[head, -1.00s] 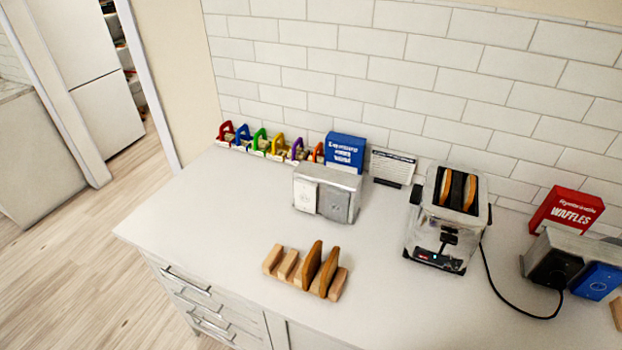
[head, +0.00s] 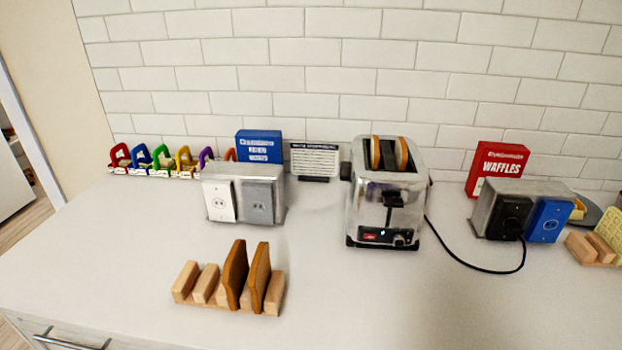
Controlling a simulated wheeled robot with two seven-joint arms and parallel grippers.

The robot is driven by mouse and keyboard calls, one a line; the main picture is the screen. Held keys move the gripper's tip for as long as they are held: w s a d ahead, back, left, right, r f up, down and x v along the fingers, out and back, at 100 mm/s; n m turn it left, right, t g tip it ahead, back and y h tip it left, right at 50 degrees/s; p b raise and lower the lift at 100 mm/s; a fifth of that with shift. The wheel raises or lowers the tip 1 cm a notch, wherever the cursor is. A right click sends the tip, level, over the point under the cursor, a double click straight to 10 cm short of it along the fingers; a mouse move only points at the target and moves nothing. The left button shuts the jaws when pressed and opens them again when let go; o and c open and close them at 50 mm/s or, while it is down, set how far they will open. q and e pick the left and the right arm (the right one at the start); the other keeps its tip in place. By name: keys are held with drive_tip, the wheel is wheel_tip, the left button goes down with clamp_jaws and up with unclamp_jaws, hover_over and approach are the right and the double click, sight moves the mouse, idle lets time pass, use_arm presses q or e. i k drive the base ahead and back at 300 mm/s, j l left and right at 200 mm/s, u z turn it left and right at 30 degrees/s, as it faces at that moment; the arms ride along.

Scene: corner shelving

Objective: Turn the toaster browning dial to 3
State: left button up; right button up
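The chrome toaster (head: 358,212) stands upright on the white counter, right of the middle in the head view. Two browned slices (head: 388,153) show in its top slots. A black lever (head: 393,200) is on its front. Below it is a dark panel with a small light and a round knob, likely the browning dial (head: 399,240); its numbers and setting are too small to read. A black cord runs from the toaster's right side to a black outlet plate (head: 503,216). Neither of my grippers is in view.
A wooden rack (head: 207,292) with two toast slices stands at the front left. A metal outlet box (head: 243,174) stands behind it. A blue box (head: 259,146), a printed card (head: 315,159), a red waffles box (head: 497,167) and several coloured padlocks (head: 121,157) line the back. The counter (head: 330,300) before the toaster is clear.

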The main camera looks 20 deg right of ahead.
sight(398, 239)
drive_tip(key=z, duration=1.35)
